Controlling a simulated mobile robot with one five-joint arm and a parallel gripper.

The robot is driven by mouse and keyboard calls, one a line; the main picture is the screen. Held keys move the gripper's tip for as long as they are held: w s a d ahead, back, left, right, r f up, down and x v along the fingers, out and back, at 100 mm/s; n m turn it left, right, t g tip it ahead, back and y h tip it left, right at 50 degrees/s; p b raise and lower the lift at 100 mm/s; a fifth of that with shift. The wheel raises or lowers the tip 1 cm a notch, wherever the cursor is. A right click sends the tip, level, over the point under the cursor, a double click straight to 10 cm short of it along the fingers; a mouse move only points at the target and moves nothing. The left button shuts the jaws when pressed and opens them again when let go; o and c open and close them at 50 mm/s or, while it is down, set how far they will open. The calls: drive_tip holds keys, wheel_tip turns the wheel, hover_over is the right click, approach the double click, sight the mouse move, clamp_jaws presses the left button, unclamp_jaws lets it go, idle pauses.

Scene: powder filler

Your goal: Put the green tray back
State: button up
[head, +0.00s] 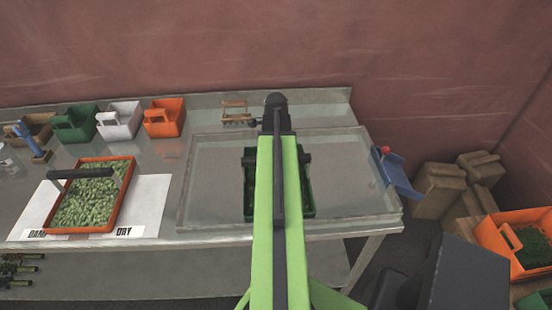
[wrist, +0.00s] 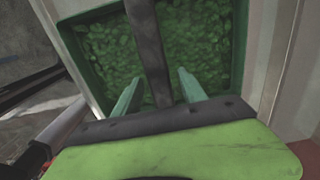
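The green tray (head: 308,196) sits in the clear shallow basin on the metal table, mostly hidden behind my arm in the head view. In the wrist view the green tray (wrist: 88,45) is full of green pieces, and a dark bar handle (wrist: 148,45) crosses over it. My gripper (wrist: 160,92) is open, with its two green fingers apart, one on each side of the bar. I cannot tell whether either finger touches the bar. My gripper is hidden behind the arm in the head view.
The shallow basin (head: 345,150) has free room on both sides of the tray. An orange tray (head: 112,205) of green pieces stands on a white mat (head: 150,195) at left. Orange (head: 170,128), white (head: 110,130) and green (head: 75,135) bins line the back. Boxes (head: 440,185) stand at right.

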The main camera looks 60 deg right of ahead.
drive_tip(key=shift+r, duration=0.1)
wheel_tip(320, 180, up, 12)
drive_tip(key=p, duration=1.2)
drive_tip(key=w+a+n, duration=0.7)
drive_tip(key=w+a, duration=0.2)
drive_tip(key=a, duration=0.3)
drive_tip(key=w+a+n, duration=0.8)
drive_tip(key=w+a, duration=0.1)
drive_tip(key=a, duration=0.3)
drive_tip(key=w+a+n, duration=0.2)
drive_tip(key=a+n, duration=0.5)
drive_tip(key=a, duration=0.6)
drive_tip(key=w+a+n, duration=0.1)
drive_tip(key=a+n, duration=0.5)
drive_tip(key=a, duration=0.6)
drive_tip(key=shift+w+a+n, duration=0.35)
drive_tip(key=shift+n, duration=0.05)
